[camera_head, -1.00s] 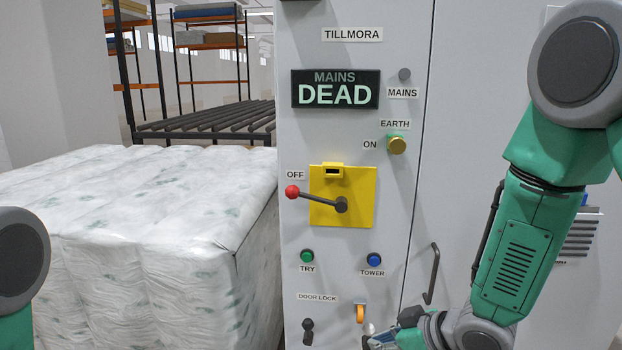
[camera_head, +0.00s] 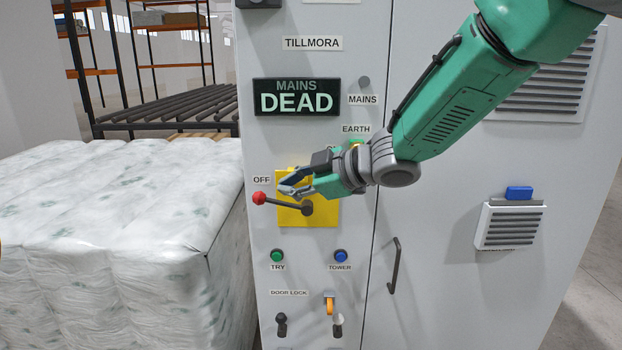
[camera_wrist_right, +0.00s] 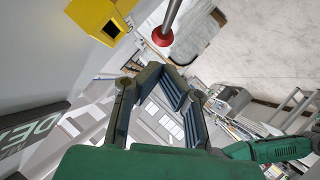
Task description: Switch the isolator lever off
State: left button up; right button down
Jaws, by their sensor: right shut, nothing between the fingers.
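The isolator lever (camera_head: 284,204) is a dark rod with a red knob (camera_head: 259,198), on a yellow plate (camera_head: 322,214) on the grey cabinet. The rod points left, the knob just below the OFF label (camera_head: 262,180). My right gripper (camera_head: 284,187) is shut and empty in front of the plate, its tips just above the rod and right of the knob. It hides the plate's upper part. In the right wrist view the red knob (camera_wrist_right: 162,38) lies just beyond the fingertips (camera_wrist_right: 162,68), with a gap in the picture. My left gripper is not in view.
The display (camera_head: 297,97) reads MAINS DEAD. Below the plate are a green TRY button (camera_head: 277,256), a blue TOWER button (camera_head: 340,256) and door lock switches (camera_head: 281,325). A door handle (camera_head: 395,265) sticks out at the right. A wrapped white stack (camera_head: 120,240) stands left.

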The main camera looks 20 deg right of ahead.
aim_at(278, 204)
jog(key=w+f, duration=0.1)
jog(key=w+a+f, duration=0.1)
jog(key=shift+w+a+f, duration=0.1)
jog(key=shift+w+f, duration=0.1)
jog(key=shift+f, duration=0.2)
jog(key=shift+w+f, duration=0.3)
jog(key=shift+f, duration=0.05)
jog(key=shift+d, duration=0.2)
jog(key=shift+a+f+p, duration=0.35)
jog(key=shift+f+p, duration=0.25)
jog(key=shift+p, duration=0.05)
jog(key=shift+w+a+f, duration=0.1)
jog(key=shift+a+f, duration=0.05)
jog(key=shift+f, duration=0.1)
jog(key=shift+r, duration=0.1)
